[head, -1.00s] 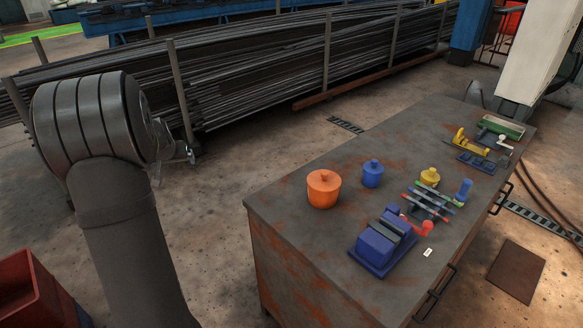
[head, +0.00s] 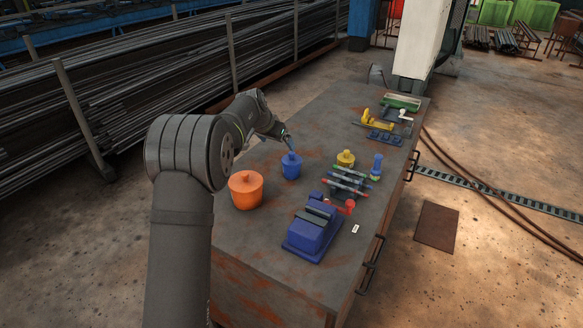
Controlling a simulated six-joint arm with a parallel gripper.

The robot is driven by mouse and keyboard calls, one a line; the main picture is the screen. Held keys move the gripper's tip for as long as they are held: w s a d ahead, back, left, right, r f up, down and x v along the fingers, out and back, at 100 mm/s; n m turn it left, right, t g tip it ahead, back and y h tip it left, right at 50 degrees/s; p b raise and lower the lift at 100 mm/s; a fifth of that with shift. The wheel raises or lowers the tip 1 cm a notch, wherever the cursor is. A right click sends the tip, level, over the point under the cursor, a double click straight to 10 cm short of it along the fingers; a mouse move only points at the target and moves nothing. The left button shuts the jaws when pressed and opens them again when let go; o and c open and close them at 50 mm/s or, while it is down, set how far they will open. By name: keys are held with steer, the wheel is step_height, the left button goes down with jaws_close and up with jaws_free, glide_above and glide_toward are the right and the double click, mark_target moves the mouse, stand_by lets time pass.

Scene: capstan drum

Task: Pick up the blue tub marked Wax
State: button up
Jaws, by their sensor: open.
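A small blue tub (head: 291,168) with a knobbed lid stands upright on the rusty grey workbench (head: 262,248). No marking can be read on it at this size. My gripper (head: 287,141) is open, just above and behind the tub's lid knob in the picture. It is small here, and I cannot tell whether it touches the knob or stays apart. My arm reaches in from the left, behind the orange tub.
A larger orange tub (head: 246,189) stands left of the blue tub. A yellow tub (head: 346,158), a rack of several screwdrivers (head: 349,181) and a blue vice (head: 313,231) stand to the right. A green tray (head: 401,103) lies at the far end.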

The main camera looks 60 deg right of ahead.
mark_target(291, 160)
steer(key=x, duration=1.1)
steer(key=shift+f, duration=0.25)
steer(key=d+f, duration=0.1)
steer(key=s+d+f, duration=0.1)
steer(key=shift+f, duration=0.4)
steer(key=shift+x, duration=0.9)
steer(key=shift+w, duration=0.15)
steer(key=shift+c, duration=0.2)
steer(key=c, duration=1.2)
steer(key=shift+c, duration=0.2)
steer(key=shift+r, duration=0.15)
